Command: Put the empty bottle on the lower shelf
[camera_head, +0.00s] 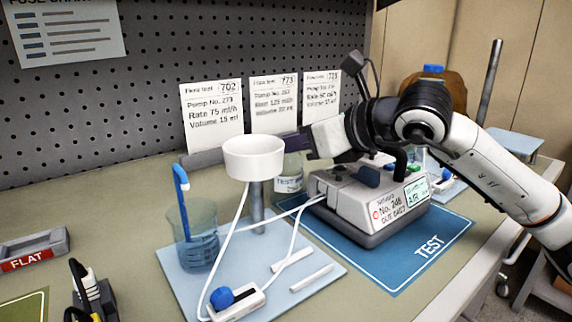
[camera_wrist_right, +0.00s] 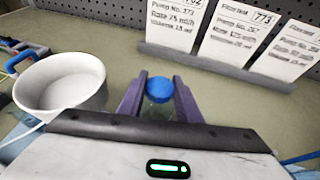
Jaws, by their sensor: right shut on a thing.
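A clear bottle (camera_head: 289,176) with a TEST label stands behind the white pump, right of a white funnel cup. My right gripper (camera_head: 297,143) is shut around its top, and its purple fingers hide the cap in the head view. In the right wrist view the bottle's blue cap (camera_wrist_right: 160,84) sits between the two fingers (camera_wrist_right: 159,100). I cannot tell whether the bottle touches the table. At the right edge, a low shelf surface (camera_head: 548,285) of a cart shows partly behind my arm. My left gripper is not in view.
The white cup (camera_head: 254,158) stands on a post close left of the gripper. The white pump (camera_head: 372,205) sits on the blue TEST mat (camera_head: 428,250). A beaker (camera_head: 200,245), tubing and cards (camera_head: 212,115) surround the area.

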